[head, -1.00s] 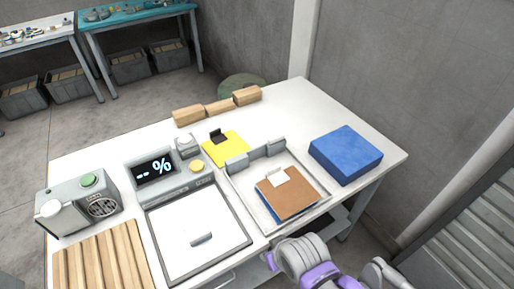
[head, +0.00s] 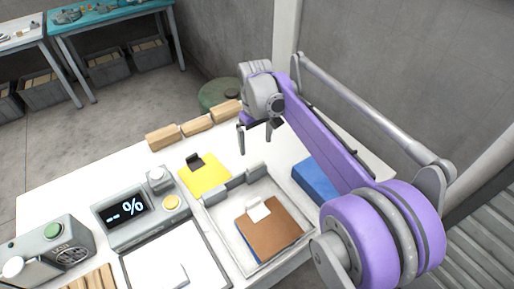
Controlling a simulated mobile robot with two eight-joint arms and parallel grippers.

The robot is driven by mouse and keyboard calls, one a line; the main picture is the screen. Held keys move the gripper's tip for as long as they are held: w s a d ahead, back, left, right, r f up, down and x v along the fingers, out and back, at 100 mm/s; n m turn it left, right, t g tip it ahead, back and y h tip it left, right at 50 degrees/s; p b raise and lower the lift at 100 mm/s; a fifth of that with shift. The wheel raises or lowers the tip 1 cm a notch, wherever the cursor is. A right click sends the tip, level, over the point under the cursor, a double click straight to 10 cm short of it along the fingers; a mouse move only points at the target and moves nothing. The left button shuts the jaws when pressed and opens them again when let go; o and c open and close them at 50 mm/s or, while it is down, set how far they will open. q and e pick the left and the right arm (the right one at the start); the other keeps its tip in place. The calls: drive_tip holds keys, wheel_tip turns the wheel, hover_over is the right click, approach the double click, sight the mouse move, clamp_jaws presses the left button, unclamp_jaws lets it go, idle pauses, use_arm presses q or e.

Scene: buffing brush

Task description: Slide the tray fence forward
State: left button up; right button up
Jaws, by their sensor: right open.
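The tray (head: 283,200) is a shallow white tray on the table. A brown pad (head: 275,228) with a white clip-like piece lies in it, with blue showing beneath. The grey fence (head: 255,170) stands along the tray's far edge, with a block at each end and a bar between. My right gripper (head: 256,142) is open and empty, with its two dark fingers pointing down. It appears above the table beyond the fence's right block, apart from it. My left gripper is not in view.
A yellow pad (head: 207,178) with a black clip lies left of the fence. Wooden blocks (head: 196,125) line the table's back edge. A blue block (head: 315,182) sits right of the tray, partly behind my right arm. A display unit (head: 130,212) stands at left.

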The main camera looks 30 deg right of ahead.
sight(256, 165)
drive_tip(key=f, duration=1)
drive_tip(key=shift+w+d+f+b, duration=0.15)
drive_tip(key=shift+w+f+b, duration=0.05)
drive_tip(key=shift+w+b, duration=0.1)
drive_tip(key=shift+s, duration=0.15)
clamp_jaws()
